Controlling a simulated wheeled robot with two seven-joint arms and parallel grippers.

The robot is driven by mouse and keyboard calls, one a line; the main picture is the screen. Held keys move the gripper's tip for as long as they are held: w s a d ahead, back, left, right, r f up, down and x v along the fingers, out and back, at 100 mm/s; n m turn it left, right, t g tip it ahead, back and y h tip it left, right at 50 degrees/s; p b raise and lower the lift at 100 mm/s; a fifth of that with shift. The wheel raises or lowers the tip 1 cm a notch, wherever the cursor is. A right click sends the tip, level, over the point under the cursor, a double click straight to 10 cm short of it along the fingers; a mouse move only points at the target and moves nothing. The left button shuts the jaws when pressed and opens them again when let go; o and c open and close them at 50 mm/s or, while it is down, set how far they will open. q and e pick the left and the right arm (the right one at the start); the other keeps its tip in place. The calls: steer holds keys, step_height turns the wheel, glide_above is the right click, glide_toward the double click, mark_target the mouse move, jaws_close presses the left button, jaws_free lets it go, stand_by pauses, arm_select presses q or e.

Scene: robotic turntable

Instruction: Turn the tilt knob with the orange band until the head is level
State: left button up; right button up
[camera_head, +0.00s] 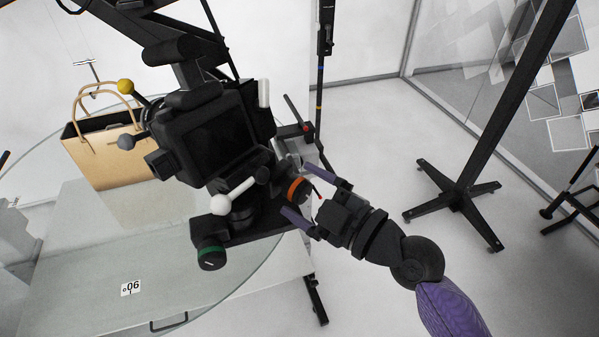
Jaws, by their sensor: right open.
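The tilt knob with the orange band (294,189) sticks out at the right side of a black head mount. The black head (212,135) above it has a dark rectangular face and looks tilted in the picture. My right gripper (296,190) comes in from the lower right with purple fingers open. One finger is above the knob and the other below it, with the knob between the tips. I cannot tell whether either finger touches it. A second knob with a green band (210,258) sits at the lower left of the mount. My left gripper is not in view.
The mount is over a round glass table (60,300). A paper bag (105,150) stands at the left. A white-tipped lever (235,195), a yellow ball (125,86) and a grey ball (126,142) stick out near the head. A black stand (480,140) is at the right; open floor lies between.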

steer(key=shift+w+a, duration=0.4)
steer(key=shift+a, duration=0.15)
steer(key=shift+c, duration=0.3)
jaws_close()
steer(key=shift+m, duration=0.3)
